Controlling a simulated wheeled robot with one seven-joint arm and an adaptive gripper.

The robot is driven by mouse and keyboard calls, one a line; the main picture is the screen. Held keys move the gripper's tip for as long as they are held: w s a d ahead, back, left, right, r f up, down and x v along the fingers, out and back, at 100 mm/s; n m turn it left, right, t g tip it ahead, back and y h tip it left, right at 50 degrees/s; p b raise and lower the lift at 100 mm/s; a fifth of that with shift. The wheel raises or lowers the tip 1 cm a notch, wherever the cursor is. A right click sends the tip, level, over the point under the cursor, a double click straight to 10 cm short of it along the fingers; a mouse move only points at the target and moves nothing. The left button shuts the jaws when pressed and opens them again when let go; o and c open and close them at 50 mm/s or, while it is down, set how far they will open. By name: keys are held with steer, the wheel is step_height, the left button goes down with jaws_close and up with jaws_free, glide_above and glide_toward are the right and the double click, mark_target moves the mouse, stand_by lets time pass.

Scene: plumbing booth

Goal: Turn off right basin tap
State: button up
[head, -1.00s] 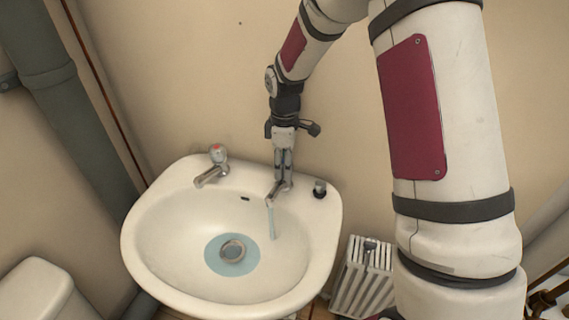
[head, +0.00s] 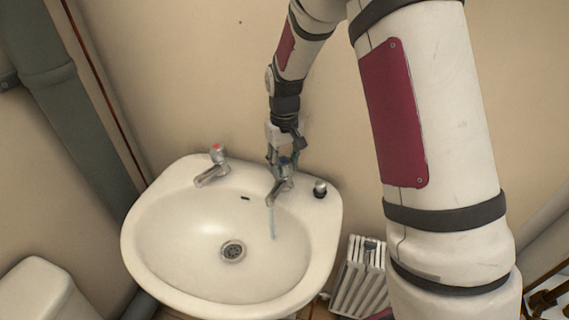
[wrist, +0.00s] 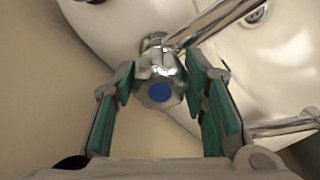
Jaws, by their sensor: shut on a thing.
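The right basin tap (head: 279,190) stands on the back rim of the white basin (head: 150,205). Its chrome handle with a blue cap (wrist: 160,92) sits between the two green-padded fingers of my gripper (wrist: 160,76) in the wrist view. My gripper (head: 282,160) comes down on the handle from above in the head view and is shut on it. A thin stream of water (head: 272,222) falls from the spout into the bowl. The fingers partly hide the handle in the head view.
The left tap with a red cap (head: 213,168) stands on the same rim. The drain (head: 233,250) is open to view. A white radiator (head: 360,280) is at lower right.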

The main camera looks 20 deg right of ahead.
mark_target(284, 161)
steer(key=m, duration=0.7)
stand_by(0.7)
steer(key=o, duration=1.2)
steer(key=shift+c, duration=0.2)
step_height(284, 161, up, 12)
